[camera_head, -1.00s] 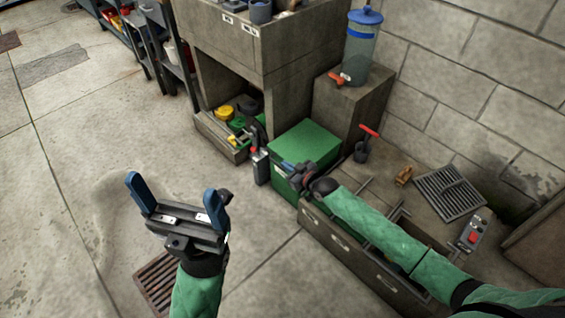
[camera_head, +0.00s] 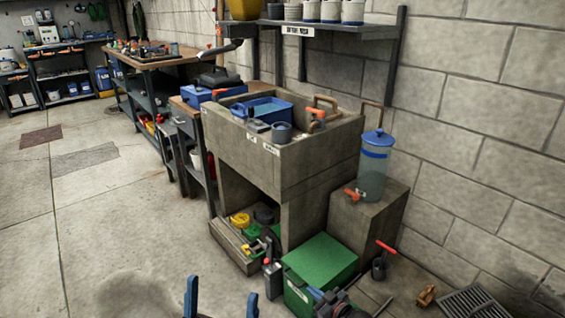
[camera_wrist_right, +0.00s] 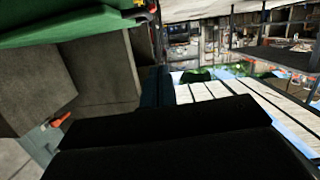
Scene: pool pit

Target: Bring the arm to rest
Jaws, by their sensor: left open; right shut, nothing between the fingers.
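My left gripper (camera_head: 222,300) is at the bottom edge of the head view. Only its two blue fingertips show, spread apart with nothing between them, over the concrete floor. My right gripper (camera_head: 322,297) shows at the bottom edge too, in front of the green box (camera_head: 320,262); it is shut and empty. Whether it touches the box I cannot tell. Most of both arms is below the frame. In the right wrist view a large dark shape fills the lower middle, and a green surface (camera_wrist_right: 60,22) lies across the upper left.
A concrete sink (camera_head: 290,165) stands behind the green box, with a blue tub (camera_head: 262,107) in it. A water dispenser (camera_head: 373,170) stands on a block to the right. A red-handled tool (camera_head: 384,250) and a floor grate (camera_head: 472,303) are at lower right. Open floor (camera_head: 110,225) lies left.

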